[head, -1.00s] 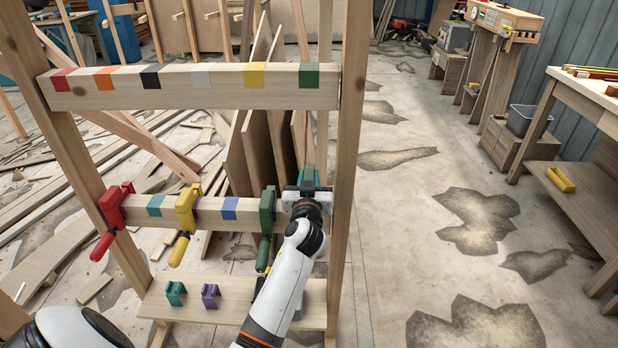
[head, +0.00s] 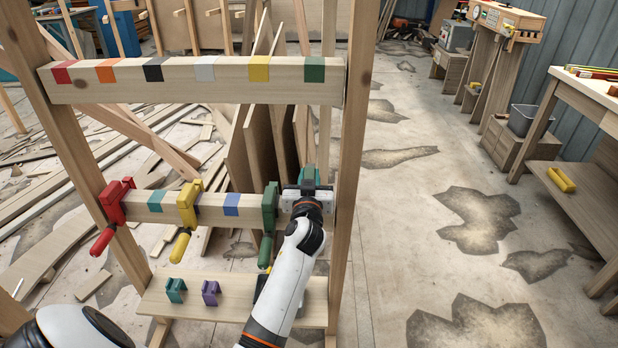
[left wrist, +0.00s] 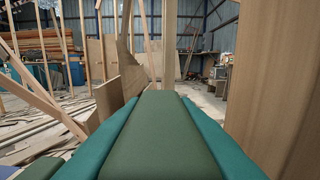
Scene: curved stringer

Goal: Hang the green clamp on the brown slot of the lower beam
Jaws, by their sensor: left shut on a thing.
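My left gripper (head: 308,186) is at the right end of the lower beam (head: 213,203). It is shut on a green clamp (head: 309,174), mostly hidden by my gripper and wrist. In the left wrist view the clamp's dark green body (left wrist: 165,135) fills the lower middle between two teal strips. Whether it touches the beam I cannot tell. The lower beam shows a teal patch (head: 156,201) and a blue patch (head: 231,205). No brown slot shows; my gripper covers that end of the beam. My right gripper is not in view.
A red clamp (head: 116,203), a yellow clamp (head: 187,205) and another green clamp (head: 269,212) hang on the lower beam. The last is close left of my gripper. Teal (head: 176,290) and purple (head: 211,292) clamps sit on the shelf below. A wooden post (head: 346,180) stands close right.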

